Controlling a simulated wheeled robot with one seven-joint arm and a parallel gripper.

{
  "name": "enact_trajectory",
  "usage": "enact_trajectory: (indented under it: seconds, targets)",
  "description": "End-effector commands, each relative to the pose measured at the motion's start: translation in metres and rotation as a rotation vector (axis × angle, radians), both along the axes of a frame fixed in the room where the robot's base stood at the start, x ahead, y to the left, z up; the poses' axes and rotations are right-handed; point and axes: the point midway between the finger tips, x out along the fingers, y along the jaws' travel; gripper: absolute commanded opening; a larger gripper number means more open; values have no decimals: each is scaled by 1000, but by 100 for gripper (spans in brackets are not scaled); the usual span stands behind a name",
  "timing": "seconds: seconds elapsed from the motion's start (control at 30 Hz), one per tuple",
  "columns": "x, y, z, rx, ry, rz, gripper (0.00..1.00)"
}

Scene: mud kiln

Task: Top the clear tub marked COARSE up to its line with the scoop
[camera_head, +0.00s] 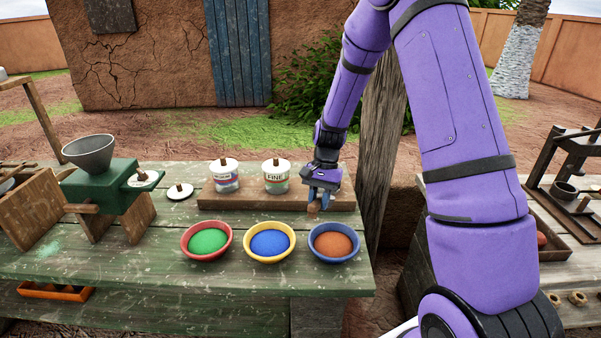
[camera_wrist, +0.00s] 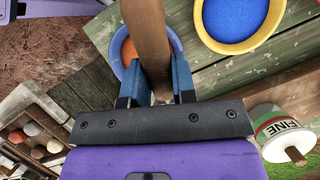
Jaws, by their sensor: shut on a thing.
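My gripper (camera_head: 318,196) is over the back right of the green bench, just behind the blue bowl. It is shut on a brown wooden piece (camera_wrist: 148,40), which looks like the scoop's handle; its lower end (camera_head: 312,209) shows below the fingers in the head view. I cannot make out the scoop's cup. A lidded tub marked FINE (camera_head: 276,178) stands on a wooden board, with another lidded tub (camera_head: 225,178) to its left, its label too small to read. The FINE tub also shows in the wrist view (camera_wrist: 280,132). I cannot read COARSE anywhere; my gripper hides part of the board.
In front stand a red bowl of green powder (camera_head: 190,254), a yellow bowl of blue powder (camera_head: 249,254) and a blue bowl of orange powder (camera_head: 315,257). A loose lid (camera_head: 180,191) lies left of the board. A green mill (camera_head: 110,188) with a grey funnel stands further left.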

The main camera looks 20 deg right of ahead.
Motion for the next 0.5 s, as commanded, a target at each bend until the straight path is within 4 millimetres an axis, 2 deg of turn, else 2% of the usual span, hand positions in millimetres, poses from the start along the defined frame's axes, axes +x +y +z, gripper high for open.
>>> enact_trajectory:
  seconds: [0.03, 0.1, 0.2, 0.5]
  targets:
    - [-14, -2, -4, 6, 10, -41, 0]
    - [-29, -2, -9, 14, 16, -87, 0]
    - [-43, -2, -13, 21, 22, -132, 0]
    - [-51, -1, -25, 25, 26, -157, 0]
